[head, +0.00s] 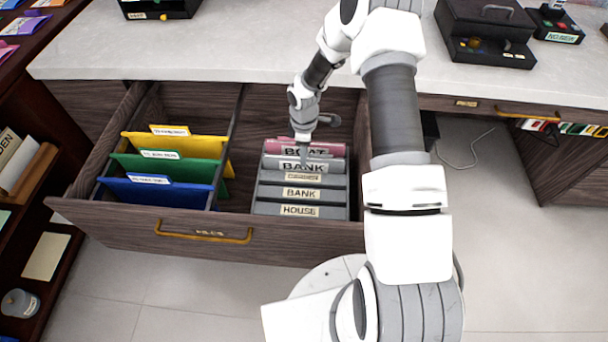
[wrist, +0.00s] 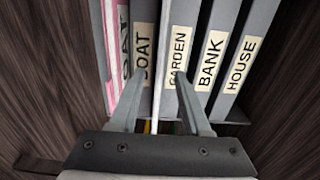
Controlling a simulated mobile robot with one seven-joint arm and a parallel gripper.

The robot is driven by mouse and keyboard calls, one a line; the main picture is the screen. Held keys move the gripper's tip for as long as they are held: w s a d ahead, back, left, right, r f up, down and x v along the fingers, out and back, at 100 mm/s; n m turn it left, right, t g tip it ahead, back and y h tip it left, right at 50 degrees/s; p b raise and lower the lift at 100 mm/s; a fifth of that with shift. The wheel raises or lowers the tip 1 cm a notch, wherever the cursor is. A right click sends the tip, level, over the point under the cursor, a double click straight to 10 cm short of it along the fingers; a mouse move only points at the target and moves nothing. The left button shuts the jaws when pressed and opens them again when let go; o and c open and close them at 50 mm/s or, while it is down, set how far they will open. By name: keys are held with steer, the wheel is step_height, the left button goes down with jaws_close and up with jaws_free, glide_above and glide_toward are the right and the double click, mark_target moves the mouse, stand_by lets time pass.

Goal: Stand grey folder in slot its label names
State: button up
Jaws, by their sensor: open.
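The grey folder (head: 275,163), labelled BANK, stands upright in the rack (head: 348,205) in the drawer. It appears to be just behind the GARDEN label (head: 303,177), with the BANK label (head: 301,193) one place nearer the drawer front. In the wrist view a thin pale upright edge (wrist: 163,60), seemingly the folder's, runs between the fingers. My gripper (head: 303,158) points down over the folder; in the wrist view its open fingers (wrist: 158,88) straddle that edge with gaps visible. Whether a finger touches the folder cannot be told.
A pink folder (head: 283,147) labelled BOAT stands directly behind. The HOUSE label (head: 300,211) is frontmost. Yellow (head: 185,145), green (head: 160,166) and blue (head: 150,191) folders fill the left compartment beyond a divider (head: 229,140). Drawer walls close in around the rack.

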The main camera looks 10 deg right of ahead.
step_height(320, 180, down, 3)
steer(key=shift+r, duration=0.1)
steer(key=shift+c, duration=0.3)
jaws_close()
stand_by(1.0)
